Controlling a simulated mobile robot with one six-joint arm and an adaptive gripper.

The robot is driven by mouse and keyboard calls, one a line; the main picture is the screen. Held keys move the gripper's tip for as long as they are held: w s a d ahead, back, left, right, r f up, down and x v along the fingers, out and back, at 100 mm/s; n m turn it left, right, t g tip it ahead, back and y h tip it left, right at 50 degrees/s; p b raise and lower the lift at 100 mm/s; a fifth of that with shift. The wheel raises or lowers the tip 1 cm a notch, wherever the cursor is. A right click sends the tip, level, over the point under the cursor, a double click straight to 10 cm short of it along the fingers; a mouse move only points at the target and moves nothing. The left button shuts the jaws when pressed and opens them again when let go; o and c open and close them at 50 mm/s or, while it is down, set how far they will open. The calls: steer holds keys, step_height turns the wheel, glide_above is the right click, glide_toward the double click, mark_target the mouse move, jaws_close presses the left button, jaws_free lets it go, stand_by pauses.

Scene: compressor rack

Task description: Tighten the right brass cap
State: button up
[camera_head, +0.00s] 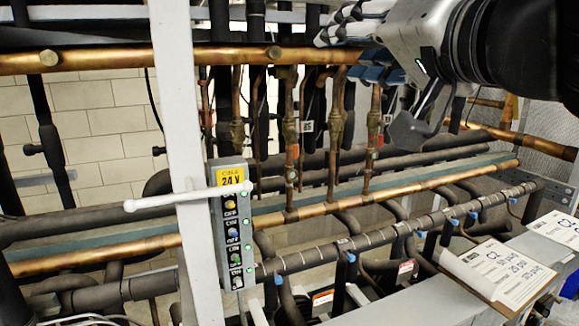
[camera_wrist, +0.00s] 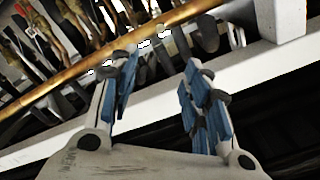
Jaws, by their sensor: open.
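The upper copper pipe (camera_head: 130,59) carries two round brass caps in the head view. The left brass cap (camera_head: 50,58) is near the left edge. The right brass cap (camera_head: 273,52) lies right of the white post. My gripper (camera_head: 345,58) is open at the upper right, to the right of the right cap and apart from it in the picture. In the wrist view my gripper (camera_wrist: 157,66) shows two blue-padded fingers spread with nothing held between them. The copper pipe (camera_wrist: 85,67) runs diagonally beyond the fingertips there. I cannot make out either cap in the wrist view.
A white post (camera_head: 176,110) with a white lever (camera_head: 188,197) and a 24 V switch box (camera_head: 231,222) stands at left centre. Vertical brass-fitted pipes (camera_head: 290,130) hang below the upper pipe. Clipboard papers (camera_head: 500,270) lie at the lower right.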

steer(key=s+f+n+g+h+b, duration=0.1)
steer(key=s+f+g+b, duration=0.2)
steer(key=f, duration=0.9)
steer(key=s+f+g+h+b, duration=0.1)
steer(key=s+f+g+b, duration=0.1)
steer(key=f, duration=1.1)
steer(key=s+f+n+g+h+b, duration=0.1)
steer(key=s+f+g+b, duration=0.2)
steer(key=f, duration=0.9)
steer(key=s+d+f+g+h+b, duration=0.2)
steer(key=s+f, duration=0.3)
steer(key=f, duration=0.4)
steer(key=s+d+f+n+g+h+b, duration=0.1)
steer(key=s+d+f, duration=0.3)
steer(key=f, duration=0.6)
steer(key=shift+s+g+h+b, duration=0.35)
steer(key=shift+s+g+h, duration=0.15)
steer(key=shift+s, duration=0.4)
steer(key=shift+c, duration=0.4)
